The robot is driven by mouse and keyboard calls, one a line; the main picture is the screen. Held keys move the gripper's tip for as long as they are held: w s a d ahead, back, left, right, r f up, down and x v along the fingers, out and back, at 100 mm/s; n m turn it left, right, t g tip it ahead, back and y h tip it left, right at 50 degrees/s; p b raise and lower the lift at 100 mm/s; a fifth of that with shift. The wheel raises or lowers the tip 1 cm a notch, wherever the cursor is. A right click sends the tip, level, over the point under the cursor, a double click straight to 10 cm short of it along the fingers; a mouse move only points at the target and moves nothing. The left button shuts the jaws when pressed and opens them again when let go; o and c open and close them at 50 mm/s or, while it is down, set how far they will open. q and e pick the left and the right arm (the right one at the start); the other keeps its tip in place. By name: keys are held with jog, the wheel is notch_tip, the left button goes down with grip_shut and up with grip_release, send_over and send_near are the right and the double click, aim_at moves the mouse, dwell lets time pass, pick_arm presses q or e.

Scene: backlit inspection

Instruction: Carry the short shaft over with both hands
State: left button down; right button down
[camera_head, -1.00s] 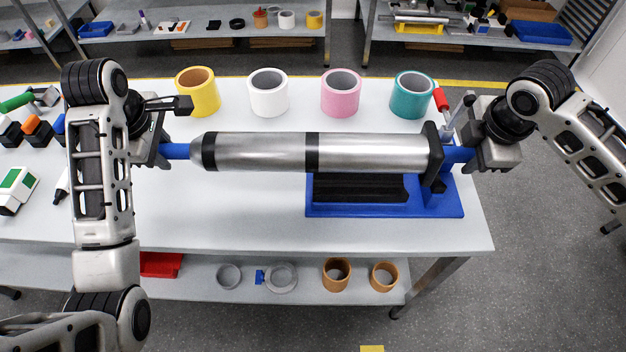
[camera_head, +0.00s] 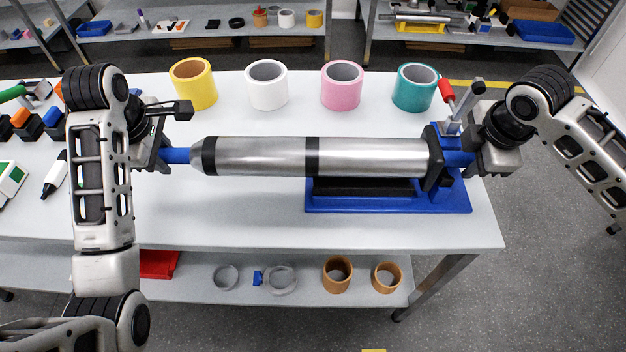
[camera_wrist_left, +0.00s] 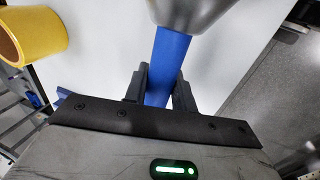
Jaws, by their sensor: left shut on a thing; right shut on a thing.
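The short shaft (camera_head: 265,156) is a thick silver cylinder with black bands and blue ends, held level across the middle of the head view. My left gripper (camera_head: 172,156) is shut on its left blue end. That blue end (camera_wrist_left: 169,62) also shows between the fingers in the left wrist view. My right gripper (camera_head: 468,158) is shut on the right blue end, just beyond a black flange. A blue fixture (camera_head: 392,206) with a dark bed and a red-handled clamp is below and behind the shaft's right half. Whether the shaft touches the fixture cannot be told.
Yellow (camera_head: 194,92), white (camera_head: 266,92), pink (camera_head: 342,92) and teal (camera_head: 414,95) rolls stand in a row behind the shaft on the white table (camera_head: 240,215). Small items crowd the table's left end. The front left of the table is clear.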

pick_arm(q)
jog(key=shift+f+b, duration=0.4)
jog(key=shift+f, duration=0.1)
pick_arm(e)
jog(key=shift+w+f, duration=0.1)
jog(key=shift+f, duration=0.3)
pick_arm(q)
jog(key=c, duration=1.6)
grip_release()
jog(key=shift+f, duration=0.3)
pick_arm(e)
jog(key=c, duration=1.6)
grip_release()
jog(key=shift+f, duration=0.35)
pick_arm(q)
jog(key=o, duration=0.5)
jog(key=shift+s+r, duration=0.1)
jog(key=shift+r, duration=0.1)
jog(key=shift+c, duration=0.2)
pick_arm(e)
jog(key=o, duration=0.5)
jog(key=shift+s+r, duration=0.2)
jog(key=shift+c, duration=0.2)
pick_arm(q)
jog(key=o, duration=0.8)
jog(key=shift+a, duration=3.55)
pick_arm(e)
jog(key=o, duration=0.4)
